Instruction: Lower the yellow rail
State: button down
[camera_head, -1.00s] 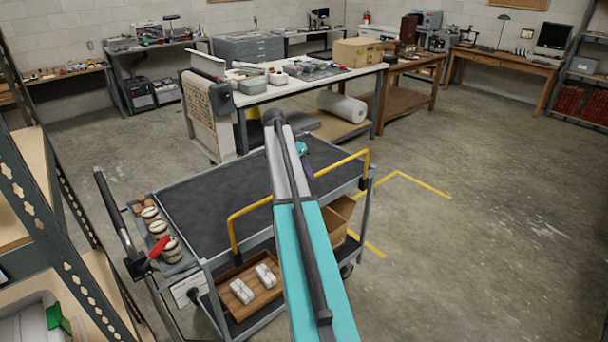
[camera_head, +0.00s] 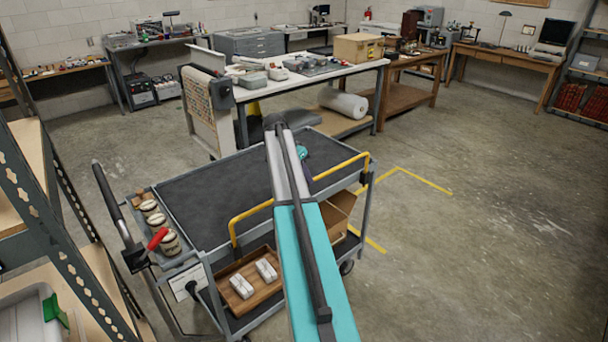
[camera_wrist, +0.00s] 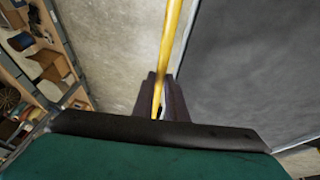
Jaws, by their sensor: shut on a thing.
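The yellow rail (camera_head: 250,211) stands along the right long side of the grey cart, with its top bar above the black deck (camera_head: 205,200). My arm hides its middle in the head view. In the wrist view the rail (camera_wrist: 172,40) runs up the picture from between the dark fingers. My gripper (camera_wrist: 162,97) is shut on the rail. In the head view only a dark bit of my gripper (camera_head: 307,171) shows at the rail, right of my arm.
A wooden tray (camera_head: 236,305) and a cardboard box (camera_head: 337,215) are on the lower shelf. A metal rack (camera_head: 60,230) stands left. Floor at right is clear.

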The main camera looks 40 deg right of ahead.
notch_tip(320, 180, down, 5)
jog(key=shift+w+r+b, duration=0.1)
jog(key=shift+r+b, duration=0.05)
jog(key=shift+b, duration=0.7)
jog(key=c, duration=1.8)
grip_release()
jog(key=shift+o, duration=0.2)
jog(key=b+v, duration=0.3)
jog(key=v, duration=1.1)
